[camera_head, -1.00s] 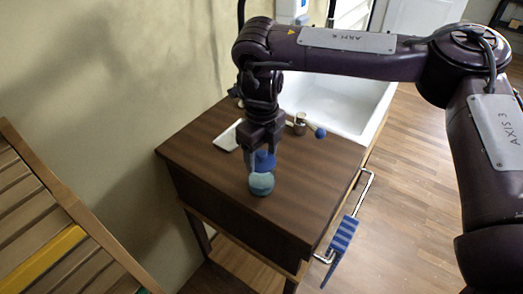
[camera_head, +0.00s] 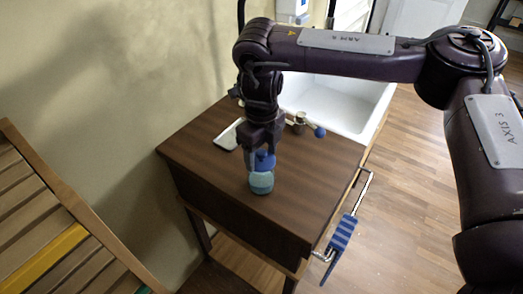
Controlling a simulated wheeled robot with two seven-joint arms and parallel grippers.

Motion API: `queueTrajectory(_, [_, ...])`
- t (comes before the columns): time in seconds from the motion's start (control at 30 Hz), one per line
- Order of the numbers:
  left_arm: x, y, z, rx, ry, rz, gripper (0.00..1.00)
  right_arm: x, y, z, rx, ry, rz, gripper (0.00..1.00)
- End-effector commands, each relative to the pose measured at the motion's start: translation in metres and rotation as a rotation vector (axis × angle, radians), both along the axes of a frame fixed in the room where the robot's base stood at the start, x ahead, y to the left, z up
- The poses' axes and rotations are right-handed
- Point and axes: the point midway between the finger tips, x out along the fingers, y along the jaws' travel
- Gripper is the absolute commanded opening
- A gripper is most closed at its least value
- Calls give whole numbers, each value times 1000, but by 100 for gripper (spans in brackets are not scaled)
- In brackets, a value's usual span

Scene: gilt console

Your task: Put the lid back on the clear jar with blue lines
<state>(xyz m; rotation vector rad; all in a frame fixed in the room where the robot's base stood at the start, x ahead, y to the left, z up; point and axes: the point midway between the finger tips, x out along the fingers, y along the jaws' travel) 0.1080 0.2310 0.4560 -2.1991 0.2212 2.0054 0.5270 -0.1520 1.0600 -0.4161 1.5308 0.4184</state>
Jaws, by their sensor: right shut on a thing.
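The jar (camera_head: 261,185), small and pale teal-blue at this size, stands upright on the dark wooden console top, near its front. Its blue lines are too small to make out. My right gripper (camera_head: 262,160) points down just above and behind the jar. It is shut on the blue lid (camera_head: 265,160), which is partly hidden by the fingers. The lid overlaps the jar's upper back edge in the picture. I cannot tell whether it touches the jar. My left gripper is out of view.
The wooden console (camera_head: 205,150) has free room left and right of the jar. A white tray-like item (camera_head: 227,136) and a small metal-and-blue item (camera_head: 302,124) lie further back. A white basin (camera_head: 335,103) is behind. A blue striped towel (camera_head: 341,238) hangs at the right.

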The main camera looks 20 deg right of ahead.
Motion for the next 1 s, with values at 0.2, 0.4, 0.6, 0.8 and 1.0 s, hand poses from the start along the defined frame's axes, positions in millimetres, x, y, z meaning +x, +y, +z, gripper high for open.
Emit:
queueTrajectory(0.2, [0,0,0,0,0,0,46,0,0,0,0,0,0,41])
queueTrajectory(0.4, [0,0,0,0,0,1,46,0,0,0,0,0,0,83])
queueTrajectory(0.6, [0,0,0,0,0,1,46,0,0,0,0,0,0,87])
queueTrajectory(0.8, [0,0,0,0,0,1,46,0,0,0,-1,1,0,100])
queueTrajectory(1.0, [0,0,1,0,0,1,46,0,0,1,0,0,0,100])
